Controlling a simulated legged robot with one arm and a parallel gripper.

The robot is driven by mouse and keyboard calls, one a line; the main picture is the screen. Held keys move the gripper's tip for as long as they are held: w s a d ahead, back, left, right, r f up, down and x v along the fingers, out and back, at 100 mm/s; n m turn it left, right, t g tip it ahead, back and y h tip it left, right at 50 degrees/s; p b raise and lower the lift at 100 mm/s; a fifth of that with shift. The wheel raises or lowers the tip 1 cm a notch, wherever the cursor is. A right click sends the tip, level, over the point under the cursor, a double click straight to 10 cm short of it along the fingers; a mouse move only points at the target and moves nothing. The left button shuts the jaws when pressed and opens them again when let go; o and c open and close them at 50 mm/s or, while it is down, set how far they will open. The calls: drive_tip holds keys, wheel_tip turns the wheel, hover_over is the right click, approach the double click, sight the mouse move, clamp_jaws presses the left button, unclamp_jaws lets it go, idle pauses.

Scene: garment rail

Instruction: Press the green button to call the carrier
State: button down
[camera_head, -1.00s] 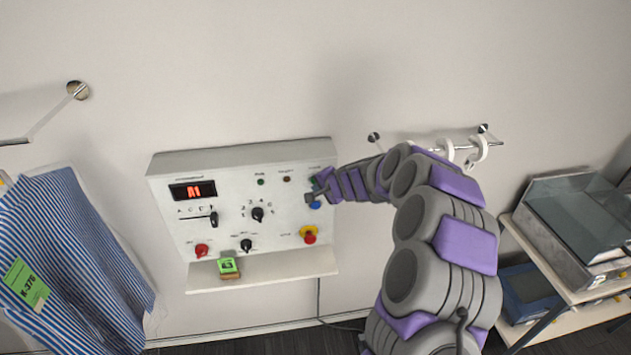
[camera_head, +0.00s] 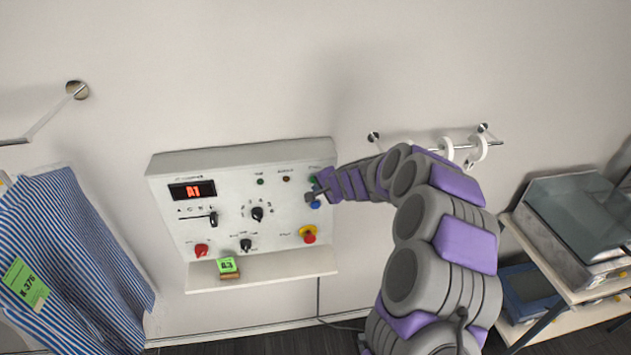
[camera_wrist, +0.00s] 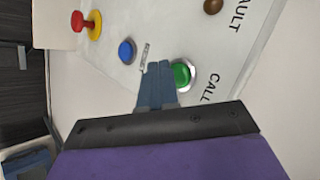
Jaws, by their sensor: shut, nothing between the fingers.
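The green button (camera_wrist: 182,75), in a pale ring beside the word CALL, sits on the sloped control panel (camera_head: 240,170). In the head view the green button (camera_head: 314,180) shows only in part behind my gripper. My gripper (camera_wrist: 158,68) is shut and empty. In the wrist view its fingertips are just left of the green button, between it and the blue button (camera_wrist: 127,51). I cannot tell whether they touch the panel. In the head view my gripper (camera_head: 311,196) is at the panel's right edge.
A red knob on a yellow base (camera_head: 308,234) is below on the panel. A tag (camera_head: 228,265) stands on the ledge under it. A striped shirt (camera_head: 70,260) hangs left. A rail with white hooks (camera_head: 460,147) and a shelf unit (camera_head: 575,235) are right.

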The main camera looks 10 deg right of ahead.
drive_tip(key=shift+w, duration=0.1)
idle(0.6)
drive_tip(key=shift+w+r, duration=0.1)
drive_tip(key=shift+w, duration=0.2)
